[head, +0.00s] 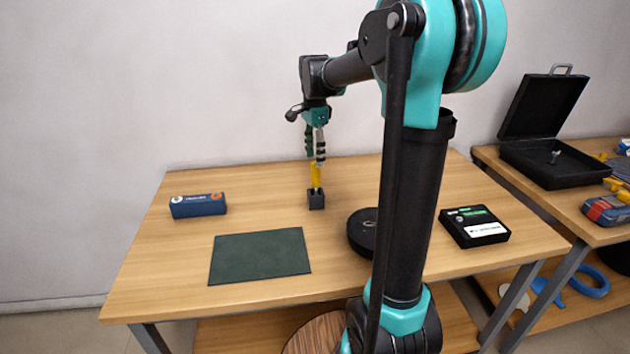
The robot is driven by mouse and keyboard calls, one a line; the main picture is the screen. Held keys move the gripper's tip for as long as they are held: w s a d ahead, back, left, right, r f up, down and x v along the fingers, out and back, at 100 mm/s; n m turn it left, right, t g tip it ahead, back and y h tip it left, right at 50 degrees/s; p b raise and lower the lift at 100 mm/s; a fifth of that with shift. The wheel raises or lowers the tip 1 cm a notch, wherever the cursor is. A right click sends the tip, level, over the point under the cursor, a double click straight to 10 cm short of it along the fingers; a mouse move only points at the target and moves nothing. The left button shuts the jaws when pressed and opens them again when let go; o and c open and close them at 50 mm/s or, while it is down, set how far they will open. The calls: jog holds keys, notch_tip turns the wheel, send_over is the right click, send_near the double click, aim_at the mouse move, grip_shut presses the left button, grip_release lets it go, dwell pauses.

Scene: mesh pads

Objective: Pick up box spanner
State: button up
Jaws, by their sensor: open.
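A yellow-handled tool (316,176) stands upright in a small dark block (316,201) near the back middle of the wooden table. It looks like the box spanner, but its lower end is hidden in the block, so I cannot be sure. My gripper (316,157) points straight down at the top of the yellow handle. Its fingers are open and seem to be around or just above the handle's upper end. I cannot tell whether they touch it.
A blue box (198,205) lies at the table's left and a dark green mat (260,256) at the front left. A round black dish (362,231) is partly behind my arm. A black case (474,226) lies right. An open black toolbox (545,160) stands on the side table.

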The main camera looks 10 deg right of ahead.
aim_at(316, 179)
jog(key=f, duration=0.9)
jog(key=shift+s+d, duration=0.1)
jog(key=shift+d, duration=0.1)
grip_shut()
